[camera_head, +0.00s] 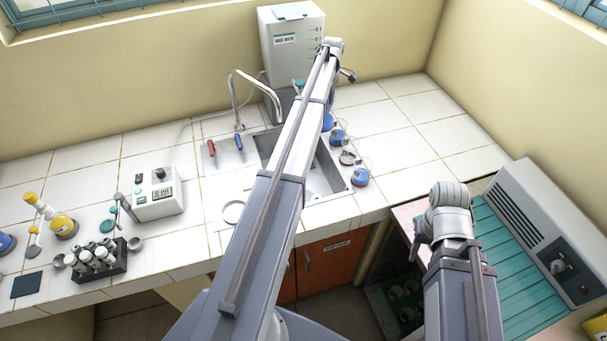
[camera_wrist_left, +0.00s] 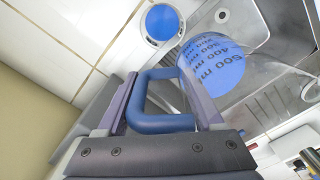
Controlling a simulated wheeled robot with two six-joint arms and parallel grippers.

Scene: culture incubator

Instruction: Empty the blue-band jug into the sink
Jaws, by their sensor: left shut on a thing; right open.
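In the left wrist view my left gripper (camera_wrist_left: 166,100) is shut on the blue handle of a clear jug (camera_wrist_left: 216,66). The jug is marked in ml and looks blue inside. It is tipped over the steel sink (camera_wrist_left: 285,28); whether liquid is leaving it cannot be seen. In the head view the sink (camera_head: 335,170) is partly covered by my left arm, which also hides the jug and most of the left gripper. My right gripper (camera_head: 450,205) is open and empty, low at the right, apart from the counter.
A curved tap (camera_head: 240,95) rises behind the sink. Several small blue-based vessels, one a blue round one (camera_head: 360,177), stand along its right edge. A white tank (camera_head: 290,45) stands behind. A control box (camera_head: 158,193) and tube rack (camera_head: 97,262) are left. The right counter is mostly clear.

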